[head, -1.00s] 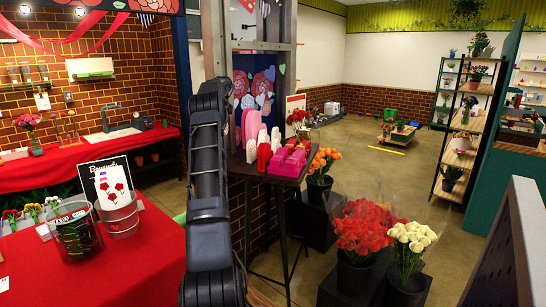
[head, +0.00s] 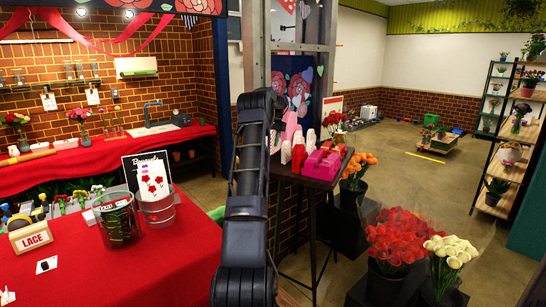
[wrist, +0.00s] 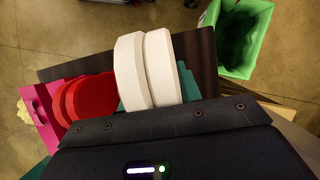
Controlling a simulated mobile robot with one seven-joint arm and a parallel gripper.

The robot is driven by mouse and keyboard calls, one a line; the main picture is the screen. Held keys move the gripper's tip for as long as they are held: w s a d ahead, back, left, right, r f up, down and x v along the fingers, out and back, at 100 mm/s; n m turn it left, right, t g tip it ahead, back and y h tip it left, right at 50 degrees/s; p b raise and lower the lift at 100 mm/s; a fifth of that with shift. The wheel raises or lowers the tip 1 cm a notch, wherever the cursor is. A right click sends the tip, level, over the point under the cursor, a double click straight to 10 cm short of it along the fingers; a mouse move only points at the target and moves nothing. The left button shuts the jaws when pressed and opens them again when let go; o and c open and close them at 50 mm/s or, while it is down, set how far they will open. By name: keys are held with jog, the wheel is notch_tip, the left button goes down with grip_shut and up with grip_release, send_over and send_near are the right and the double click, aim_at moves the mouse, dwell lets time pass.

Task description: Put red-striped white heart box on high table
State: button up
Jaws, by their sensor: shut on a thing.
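The high table (head: 318,181) is dark and small, standing beside the brick pillar in the head view. Its dark top (wrist: 196,50) also shows in the wrist view. My gripper (wrist: 160,96) has its dark body across the bottom of the wrist view, with teal parts either side of a white rounded box (wrist: 160,68), which it appears shut on. No red stripes show on this side. Red rounded boxes (wrist: 88,97) and a pink piece (wrist: 41,118) are to its left. In the head view my arm hides the gripper. White boxes (head: 299,156) show on the table.
Pink boxes (head: 322,164) fill the table's near right part. A green bin (wrist: 236,35) is near the table's edge. A red-covered counter (head: 165,262) with metal buckets (head: 117,222) is at left.

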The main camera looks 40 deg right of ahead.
jog(key=shift+f, duration=4)
jog(key=shift+f, duration=0.1)
jog(key=o, duration=1.1)
jog(key=v, duration=1.1)
jog(key=shift+d, duration=0.1)
jog(key=shift+w+d+r, duration=0.1)
jog(key=shift+r, duration=0.5)
